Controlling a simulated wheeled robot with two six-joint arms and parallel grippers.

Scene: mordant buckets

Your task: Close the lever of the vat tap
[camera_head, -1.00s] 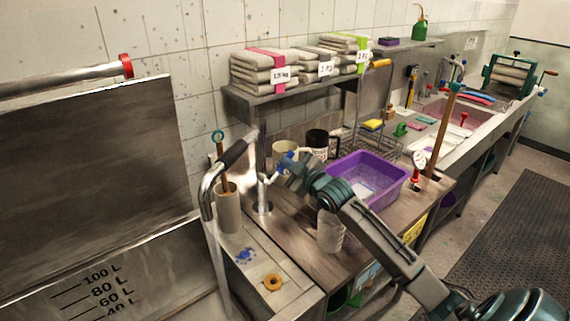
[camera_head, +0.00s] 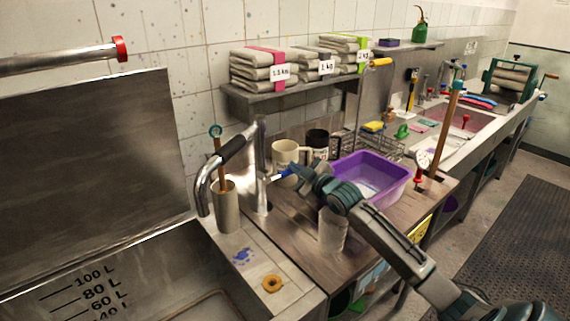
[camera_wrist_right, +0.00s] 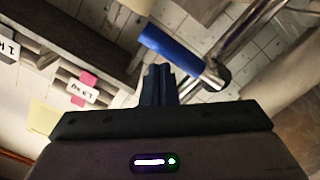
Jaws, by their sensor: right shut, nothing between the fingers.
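The vat tap is a metal post (camera_head: 261,165) with a curved spout and a black grip (camera_head: 232,150), at the vat's right edge. Its lever (camera_head: 283,174) has a blue handle and points right from the post, roughly level, towards the cups. The blue handle (camera_wrist_right: 170,48) also shows in the right wrist view, on a metal stem. My right gripper (camera_head: 298,173) is shut and empty beside the lever's outer end. In the wrist view its fingertips (camera_wrist_right: 158,70) lie just below the blue handle; I cannot tell whether they touch. My left gripper is out of view.
The open steel vat (camera_head: 140,270) fills the left. A cream mug (camera_head: 286,155) and a dark mug (camera_head: 317,143) stand close behind my right gripper. A purple tub (camera_head: 385,170) and a clear jar (camera_head: 332,230) are near my right arm. A shelf (camera_head: 290,93) hangs above.

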